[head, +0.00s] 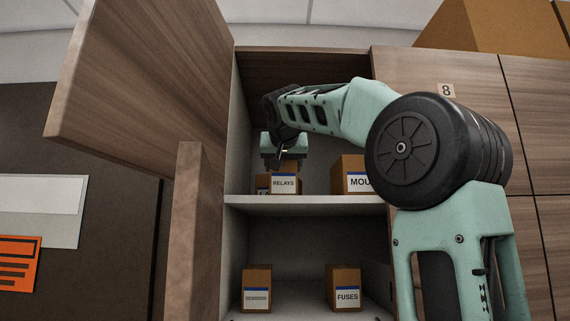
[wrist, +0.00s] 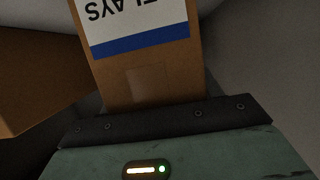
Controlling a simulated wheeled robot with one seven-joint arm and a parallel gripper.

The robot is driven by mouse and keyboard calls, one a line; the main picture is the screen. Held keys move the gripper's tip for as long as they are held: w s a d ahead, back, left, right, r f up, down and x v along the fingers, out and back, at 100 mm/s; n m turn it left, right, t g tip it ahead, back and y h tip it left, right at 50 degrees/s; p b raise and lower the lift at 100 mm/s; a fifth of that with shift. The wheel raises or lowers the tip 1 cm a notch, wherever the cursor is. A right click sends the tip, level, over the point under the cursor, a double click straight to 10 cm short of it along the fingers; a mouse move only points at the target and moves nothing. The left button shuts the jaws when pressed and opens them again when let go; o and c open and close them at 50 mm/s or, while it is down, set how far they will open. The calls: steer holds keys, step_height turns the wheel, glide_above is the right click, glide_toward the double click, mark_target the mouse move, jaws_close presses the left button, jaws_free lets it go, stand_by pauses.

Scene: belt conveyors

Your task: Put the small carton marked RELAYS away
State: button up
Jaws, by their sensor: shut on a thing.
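The small brown carton marked RELAYS (head: 284,184) is in the upper compartment of the open cabinet, upright, with its label facing out. My gripper (head: 284,163) reaches down from above and is shut on the carton. In the wrist view the carton (wrist: 150,85) is upside down, its label partly cut off, against the gripper's edge (wrist: 165,118). Its base is close to the shelf (head: 300,203); I cannot tell whether it touches. The fingertips are hidden.
A carton marked MOU… (head: 350,174) stands to the right, partly hidden by my arm. Another carton (head: 262,184) shows partly behind the RELAYS carton. The lower shelf holds a FUSES carton (head: 344,286) and one with a faint label (head: 257,285). The cabinet door (head: 140,85) stands open at left.

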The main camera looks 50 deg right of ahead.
steer(key=shift+f, duration=0.1)
steer(key=o, duration=1.2)
steer(key=shift+c, duration=0.2)
steer(key=b+v, duration=0.4)
steer(key=v, duration=0.8)
steer(key=shift+b, duration=0.3)
steer(key=shift+s, duration=0.15)
